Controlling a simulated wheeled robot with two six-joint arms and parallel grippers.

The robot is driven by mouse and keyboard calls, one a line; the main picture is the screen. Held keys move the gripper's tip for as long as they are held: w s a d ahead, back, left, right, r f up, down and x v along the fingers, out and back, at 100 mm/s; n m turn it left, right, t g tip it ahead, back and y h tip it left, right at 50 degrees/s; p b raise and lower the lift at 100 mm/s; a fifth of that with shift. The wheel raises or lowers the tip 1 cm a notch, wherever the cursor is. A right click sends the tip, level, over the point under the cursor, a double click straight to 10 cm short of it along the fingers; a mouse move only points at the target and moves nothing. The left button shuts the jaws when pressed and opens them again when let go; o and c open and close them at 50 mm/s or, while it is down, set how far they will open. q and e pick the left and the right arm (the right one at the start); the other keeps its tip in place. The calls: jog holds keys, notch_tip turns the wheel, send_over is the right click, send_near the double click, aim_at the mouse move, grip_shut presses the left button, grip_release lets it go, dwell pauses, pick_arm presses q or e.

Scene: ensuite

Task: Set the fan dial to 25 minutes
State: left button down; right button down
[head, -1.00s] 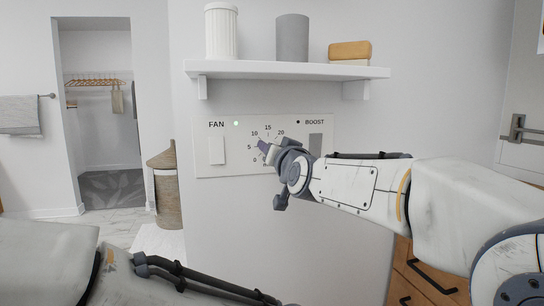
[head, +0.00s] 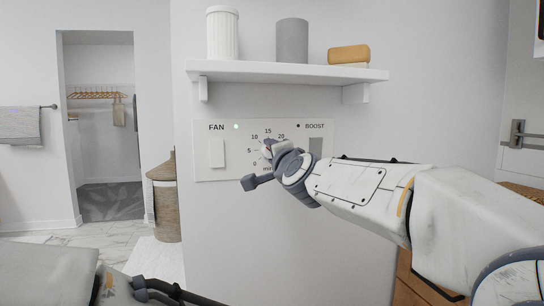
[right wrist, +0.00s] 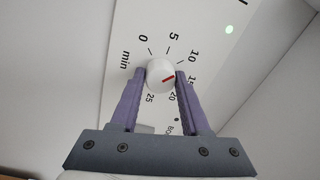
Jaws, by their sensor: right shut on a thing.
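The fan dial is a round white knob (right wrist: 160,72) with a red pointer line, seen in the right wrist view. It sits among printed minute marks from 0 to 25. The red line points roughly towards the 10 to 15 side; the exact minute is hard to read. My right gripper (right wrist: 160,75) is shut on the knob, one purple finger on each side. In the head view the right gripper (head: 267,149) is at the panel (head: 240,165) and hides most of the dial. My left gripper is out of view; only part of its arm shows at lower left.
A white FAN switch (head: 217,153) is left of the dial and a grey BOOST switch (head: 315,146) right of it. A green light (head: 236,127) glows beside FAN. A shelf (head: 290,73) with containers overhangs the panel. A woven basket (head: 166,205) stands left.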

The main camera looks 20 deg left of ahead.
jog(key=m+b, duration=0.2)
jog(key=m, duration=2.5)
jog(key=shift+a+f+m+h, duration=0.1)
jog(key=shift+m+h, duration=0.2)
jog(key=shift+h, duration=0.1)
jog(key=shift+c, duration=1.9)
grip_release()
jog(key=shift+s, duration=0.1)
